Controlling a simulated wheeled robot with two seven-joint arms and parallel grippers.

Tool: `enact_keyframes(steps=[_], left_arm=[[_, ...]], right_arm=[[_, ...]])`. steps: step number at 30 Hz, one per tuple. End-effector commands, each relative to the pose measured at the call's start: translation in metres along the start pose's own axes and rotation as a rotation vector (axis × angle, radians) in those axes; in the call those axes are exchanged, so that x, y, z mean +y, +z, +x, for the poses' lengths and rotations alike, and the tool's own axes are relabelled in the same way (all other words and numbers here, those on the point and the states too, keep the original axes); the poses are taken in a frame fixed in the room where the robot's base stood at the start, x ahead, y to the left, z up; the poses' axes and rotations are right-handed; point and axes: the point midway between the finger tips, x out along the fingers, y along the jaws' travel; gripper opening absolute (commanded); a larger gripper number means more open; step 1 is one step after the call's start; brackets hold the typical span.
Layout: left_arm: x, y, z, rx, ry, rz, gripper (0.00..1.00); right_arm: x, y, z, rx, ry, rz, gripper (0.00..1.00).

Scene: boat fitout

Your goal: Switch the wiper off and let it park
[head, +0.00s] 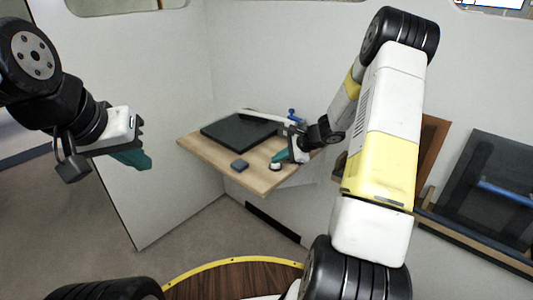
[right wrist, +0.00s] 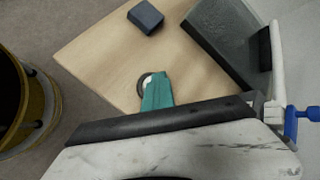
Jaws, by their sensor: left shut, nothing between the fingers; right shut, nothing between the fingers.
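A dark flat panel (head: 240,131) lies on the wooden board (head: 262,184), with a white bar (head: 263,117) along its far edge; panel (right wrist: 235,40) and bar (right wrist: 277,60) also show in the right wrist view. I cannot tell for sure whether the bar is the wiper. A small round dark knob with a white part (head: 275,167) sits near the board's front edge. My right gripper (head: 280,157) is shut and empty, its teal tips right at the knob; in the right wrist view the tips (right wrist: 157,92) partly cover it (right wrist: 143,81). Contact is unclear. My left gripper (head: 137,160) is shut, empty, off to the left.
A dark grey block (head: 239,164) sits on the board left of the knob; it also shows in the right wrist view (right wrist: 146,17). A blue fitting (head: 292,115) stands at the far side. At the right, a dark framed panel (head: 490,185) leans by the wall.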

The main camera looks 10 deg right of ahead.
Motion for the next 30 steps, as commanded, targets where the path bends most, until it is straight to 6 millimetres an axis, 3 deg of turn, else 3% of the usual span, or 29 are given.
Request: enact_keyframes(steps=[1,6,22,30], left_arm=[[0.0,0.0,0.0,0.0,0.0,0.0,0.0],[0.0,0.0,0.0,0.0,0.0,0.0,0.0],[0.0,0.0,0.0,0.0,0.0,0.0,0.0],[0.0,0.0,0.0,0.0,0.0,0.0,0.0]], right_arm=[[0.01,-0.006,0.001,0.009,0.016,0.01,0.0],[0.009,-0.006,0.0,0.01,0.015,0.009,0.0],[-0.023,0.024,-0.036,0.004,0.005,0.003,0.0],[-0.027,0.029,-0.041,0.002,0.005,0.004,0.0]])
